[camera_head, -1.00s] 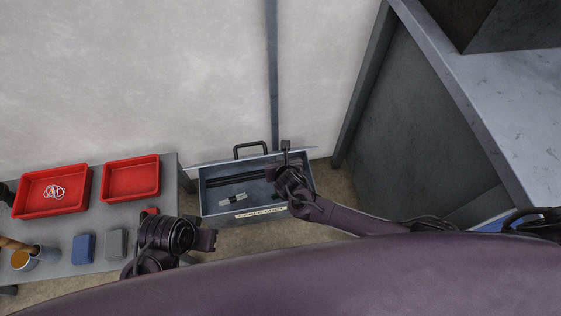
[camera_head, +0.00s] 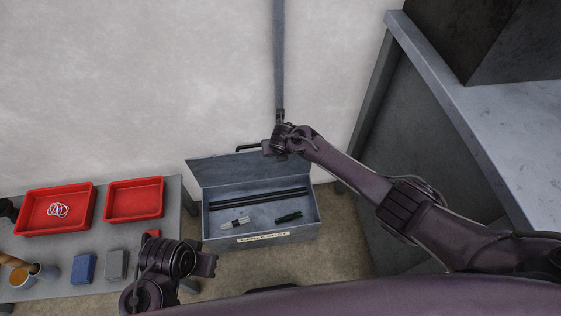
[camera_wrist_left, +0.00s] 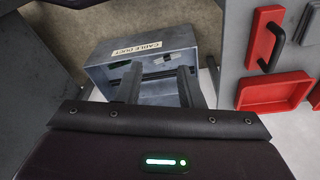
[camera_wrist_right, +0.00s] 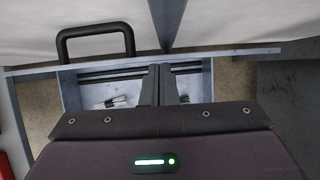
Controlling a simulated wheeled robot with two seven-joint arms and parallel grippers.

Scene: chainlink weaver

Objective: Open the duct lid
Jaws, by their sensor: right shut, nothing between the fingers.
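The cable duct is a grey metal box (camera_head: 276,239) with a label on its front, standing on the floor by the wall. Its lid (camera_head: 225,172) is raised at the back, inner face showing, and the inside is uncovered. The lid's black handle (camera_head: 248,148) shows above its top edge and in the right wrist view (camera_wrist_right: 95,42). My right gripper (camera_head: 268,147) is shut and empty at the lid's top edge, beside the handle; I cannot tell whether it touches. My left gripper (camera_wrist_left: 160,75) is open and empty, away from the duct at lower left.
Inside the duct lie black bars (camera_head: 258,199), a pale connector (camera_head: 240,222) and a green piece (camera_head: 288,217). A grey table with red trays (camera_head: 135,199) and blue and grey blocks stands left. A grey counter (camera_head: 470,110) stands right. A vertical conduit (camera_head: 279,60) runs up the wall.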

